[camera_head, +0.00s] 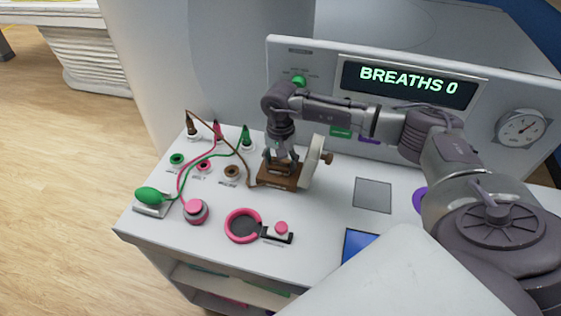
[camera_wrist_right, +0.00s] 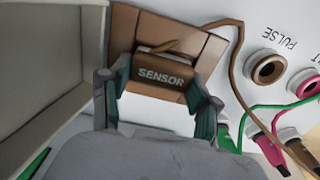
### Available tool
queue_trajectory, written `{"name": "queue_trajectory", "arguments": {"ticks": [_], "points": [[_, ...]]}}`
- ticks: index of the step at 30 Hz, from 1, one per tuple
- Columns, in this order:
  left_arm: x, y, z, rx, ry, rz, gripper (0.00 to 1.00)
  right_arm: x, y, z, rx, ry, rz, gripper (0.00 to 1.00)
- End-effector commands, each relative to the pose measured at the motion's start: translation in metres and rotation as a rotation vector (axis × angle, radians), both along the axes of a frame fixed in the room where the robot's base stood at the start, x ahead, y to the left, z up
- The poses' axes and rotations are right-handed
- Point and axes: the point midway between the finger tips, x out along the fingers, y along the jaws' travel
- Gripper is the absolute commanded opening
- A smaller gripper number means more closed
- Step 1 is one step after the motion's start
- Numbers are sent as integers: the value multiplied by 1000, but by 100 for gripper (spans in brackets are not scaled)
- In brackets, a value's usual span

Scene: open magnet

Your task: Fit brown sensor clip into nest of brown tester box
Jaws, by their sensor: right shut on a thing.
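The brown sensor clip (camera_wrist_right: 163,76), marked SENSOR, is between the teal-padded fingers of my right gripper (camera_wrist_right: 163,88) in the right wrist view. My right gripper (camera_head: 281,163) is shut on it, low over the brown tester box (camera_head: 275,184) in the head view. The box (camera_wrist_right: 122,32) shows behind and around the clip in the wrist view. Whether the clip is down in the nest or just above it I cannot tell. The fingers hide most of the clip in the head view. A brown cable (camera_head: 206,123) runs from the clip. My left gripper is not in view.
A white upright piece (camera_head: 311,165) with a brown knob stands right beside the box. Sockets (camera_head: 232,172), coloured plugs (camera_head: 245,136) and cables lie to the left. A pink ring (camera_head: 231,235) and green bulb (camera_head: 151,195) are nearer. A display panel (camera_head: 410,83) stands behind.

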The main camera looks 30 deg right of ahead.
Motion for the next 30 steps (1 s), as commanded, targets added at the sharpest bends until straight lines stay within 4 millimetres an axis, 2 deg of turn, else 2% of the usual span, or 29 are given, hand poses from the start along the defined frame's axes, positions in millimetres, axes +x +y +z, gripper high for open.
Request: {"name": "queue_trajectory", "arguments": {"ticks": [8, 9, 14, 25, 30], "points": [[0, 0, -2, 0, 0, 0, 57, 0, 0, -1, 0, 0, 0, 27], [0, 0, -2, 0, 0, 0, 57, 0, 0, -1, 0, 0, 0, 65], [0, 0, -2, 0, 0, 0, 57, 0, 0, -1, 0, 0, 0, 91], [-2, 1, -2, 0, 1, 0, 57, 0, 0, 2, 0, -1, 0, 91], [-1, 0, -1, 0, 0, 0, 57, 1, 0, 25, 0, -5, 1, 91]]}}
